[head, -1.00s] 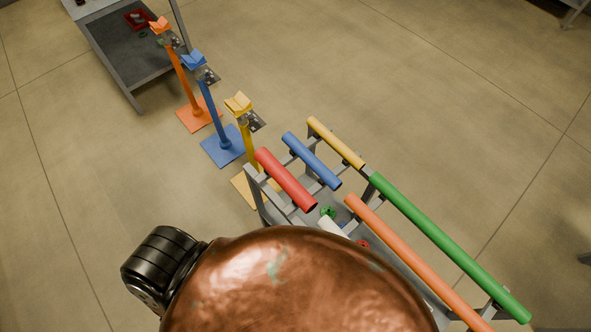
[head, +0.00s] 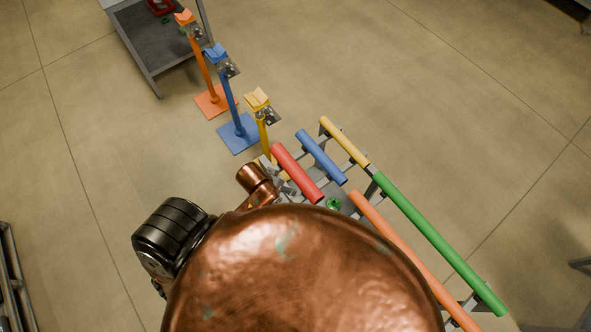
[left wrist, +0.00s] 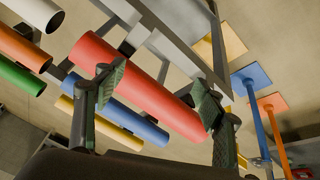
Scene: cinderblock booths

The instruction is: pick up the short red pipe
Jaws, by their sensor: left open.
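The short red pipe (head: 297,174) rests at a slant on the grey rack's near left part in the head view. My left gripper (head: 284,186) is partly hidden beside its left side there. In the left wrist view the red pipe (left wrist: 148,90) crosses the middle. My left gripper's two green-padded fingers (left wrist: 161,88) are open and spread, one over the pipe's left part and one near its right end. The pipe is not clamped, and I cannot tell whether a finger touches it. My right gripper is not in view.
Blue (head: 321,157), yellow (head: 344,141), orange (head: 408,258) and green (head: 437,240) pipes lie nearby on the rack. Yellow (head: 258,101), blue (head: 217,55) and orange (head: 187,18) stands line up behind, near a grey table (head: 158,40). Open floor lies right.

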